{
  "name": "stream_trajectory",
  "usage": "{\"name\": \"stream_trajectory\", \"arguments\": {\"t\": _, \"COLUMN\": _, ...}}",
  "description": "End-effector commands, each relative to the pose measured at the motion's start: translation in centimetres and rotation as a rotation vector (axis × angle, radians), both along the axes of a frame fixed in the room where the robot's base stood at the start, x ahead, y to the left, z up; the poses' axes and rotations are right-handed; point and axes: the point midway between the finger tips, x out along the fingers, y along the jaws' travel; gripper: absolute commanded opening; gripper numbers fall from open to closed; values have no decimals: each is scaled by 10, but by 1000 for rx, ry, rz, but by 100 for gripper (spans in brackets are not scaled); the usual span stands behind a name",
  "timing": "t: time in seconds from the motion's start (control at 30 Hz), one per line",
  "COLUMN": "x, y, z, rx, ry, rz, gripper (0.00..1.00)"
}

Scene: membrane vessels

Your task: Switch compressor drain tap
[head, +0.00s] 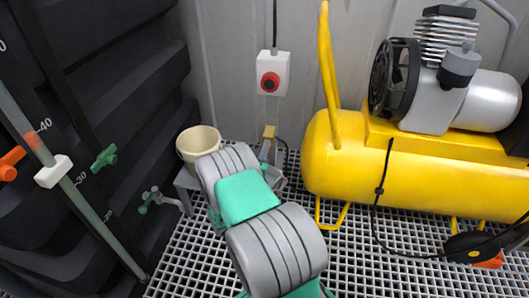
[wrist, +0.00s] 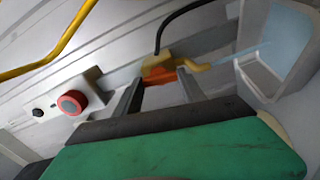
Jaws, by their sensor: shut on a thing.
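The compressor (head: 420,175) is yellow and stands at the right in the head view. In the wrist view, a small tap with an orange-red part (wrist: 158,74) and a yellow outlet (wrist: 205,65) shows at the fingers, with a black hose above it. My gripper (wrist: 160,80) has its two grey fingers on either side of the orange-red part and is shut on it. In the head view my own arm hides most of the gripper; a small tan piece (head: 269,131) shows just beyond it. The tap's exact setting cannot be told.
A white switch box with a red button (head: 269,82) hangs on the wall above; it also shows in the wrist view (wrist: 70,103). A cream bucket (head: 198,142) stands left of my arm. Black tanks with orange and green valves line the left. Grating floor is open in front.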

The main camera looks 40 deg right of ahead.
Motion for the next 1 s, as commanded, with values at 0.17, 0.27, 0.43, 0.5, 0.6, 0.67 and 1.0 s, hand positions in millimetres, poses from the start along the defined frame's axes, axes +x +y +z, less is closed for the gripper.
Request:
{"name": "stream_trajectory", "arguments": {"t": 0.17, "x": -1, "y": 0, "z": -1, "rx": -10, "ry": 14, "rz": 0, "gripper": 7}}
{"name": "stream_trajectory", "arguments": {"t": 0.27, "x": -1, "y": 0, "z": -1, "rx": -10, "ry": 15, "rz": 0, "gripper": 7}}
{"name": "stream_trajectory", "arguments": {"t": 0.43, "x": -1, "y": 0, "z": -1, "rx": -10, "ry": 15, "rz": 0, "gripper": 7}}
{"name": "stream_trajectory", "arguments": {"t": 0.5, "x": -1, "y": 0, "z": -1, "rx": -10, "ry": 15, "rz": 0, "gripper": 49}}
{"name": "stream_trajectory", "arguments": {"t": 0.6, "x": 0, "y": 0, "z": 0, "rx": -10, "ry": 14, "rz": 0, "gripper": 57}}
{"name": "stream_trajectory", "arguments": {"t": 0.67, "x": 0, "y": 0, "z": 0, "rx": -10, "ry": 13, "rz": 0, "gripper": 62}}
{"name": "stream_trajectory", "arguments": {"t": 1.0, "x": -1, "y": 1, "z": 0, "rx": -9, "ry": 13, "rz": 0, "gripper": 69}}
